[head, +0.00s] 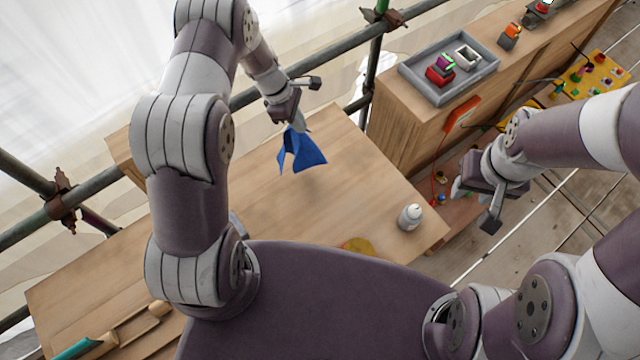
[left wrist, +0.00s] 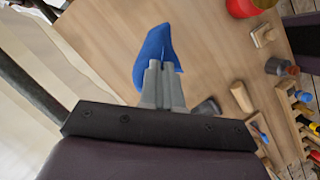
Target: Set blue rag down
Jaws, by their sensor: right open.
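The blue rag (head: 302,155) hangs from my left gripper (head: 300,122) above the wooden table (head: 345,215) in the head view. Its lower folds hang over the bare wood, with a faint shadow below. In the left wrist view the blue rag (left wrist: 157,50) shows beyond the closed fingertips (left wrist: 160,75) of my left gripper, which is shut on it. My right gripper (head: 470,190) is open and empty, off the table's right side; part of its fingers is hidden.
A grey tray (head: 449,68) with small blocks sits on a higher wooden cabinet at the back. Scaffold pipes (head: 330,52) run behind the table. Wooden tools (left wrist: 240,97) lie at the side in the left wrist view.

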